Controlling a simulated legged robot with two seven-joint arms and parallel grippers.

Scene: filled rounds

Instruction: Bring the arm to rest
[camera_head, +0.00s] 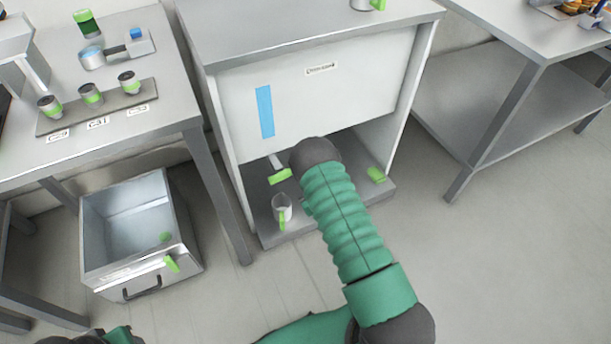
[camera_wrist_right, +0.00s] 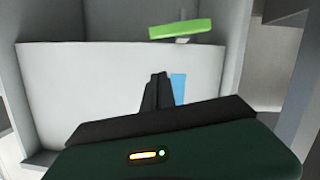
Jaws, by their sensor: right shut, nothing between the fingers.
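My right arm (camera_head: 345,225) comes in from the bottom and reaches to the open lower part of the grey cabinet (camera_head: 225,150). Its gripper is hidden behind the arm in the head view. In the right wrist view my right gripper (camera_wrist_right: 158,90) is shut and empty, in front of a pale panel (camera_wrist_right: 80,85) with a blue strip (camera_wrist_right: 179,88). My left gripper is not seen.
The cabinet's lower shelf holds a mug (camera_head: 282,207) with a green handle and other green parts (camera_head: 376,175). A table with several cups (camera_head: 91,95) is at upper left, another table (camera_head: 520,28) at right. The right floor is clear.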

